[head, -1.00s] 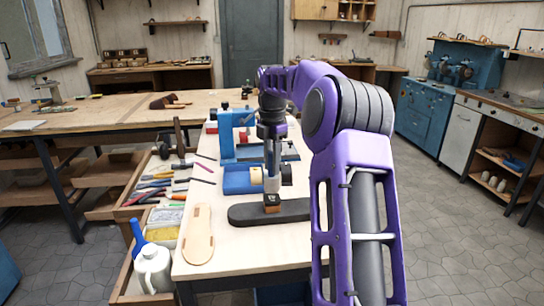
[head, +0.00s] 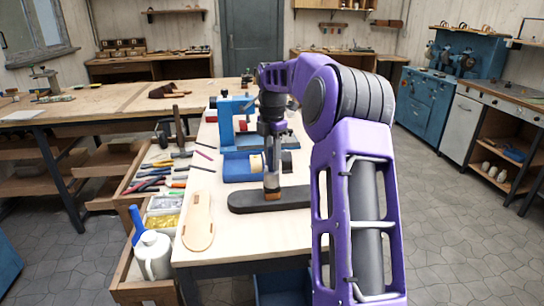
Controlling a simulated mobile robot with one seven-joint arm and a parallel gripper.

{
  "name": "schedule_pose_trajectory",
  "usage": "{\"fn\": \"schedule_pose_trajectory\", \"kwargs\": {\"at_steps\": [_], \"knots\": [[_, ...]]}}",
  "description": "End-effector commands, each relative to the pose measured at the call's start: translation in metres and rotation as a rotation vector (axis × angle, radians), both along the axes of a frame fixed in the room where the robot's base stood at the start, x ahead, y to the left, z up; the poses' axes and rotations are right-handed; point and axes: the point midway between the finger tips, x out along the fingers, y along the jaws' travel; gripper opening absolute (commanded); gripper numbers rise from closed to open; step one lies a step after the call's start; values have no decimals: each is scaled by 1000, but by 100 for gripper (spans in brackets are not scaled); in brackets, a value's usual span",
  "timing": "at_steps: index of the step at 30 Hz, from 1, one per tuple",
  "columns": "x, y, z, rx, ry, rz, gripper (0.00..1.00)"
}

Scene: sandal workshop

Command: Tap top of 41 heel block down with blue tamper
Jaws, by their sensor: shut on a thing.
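My gripper (head: 273,160) points straight down over the workbench, shut on an upright tool. The number on the block is too small to read.
A blue fixture (head: 238,168) and a blue press (head: 226,122) stand just behind the sole. A tan insole (head: 198,220) lies at left. A side tray holds pliers, a hammer (head: 180,135) and a white jug (head: 152,255). The bench front (head: 230,245) is clear.

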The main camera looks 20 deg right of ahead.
Motion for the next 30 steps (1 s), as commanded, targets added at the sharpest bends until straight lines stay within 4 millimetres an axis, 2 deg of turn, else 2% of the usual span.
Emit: {"fn": "schedule_pose_trajectory", "kwargs": {"at_steps": [1, 4, 11, 14, 17, 18, 27, 30], "knots": [[1, 0, 13, -1, -3, 0, 0], [1, 0, 25, -1, -3, 0, 0], [0, 0, 23, 0, -3, 0, 0], [0, 0, 14, -1, -1, 0, 0], [0, 0, -10, 0, 1, 0, 0], [0, 0, -12, -1, -1, 0, 0], [1, 0, 23, -2, -5, 0, 0], [0, 0, 25, -1, -3, 0, 0]]}}
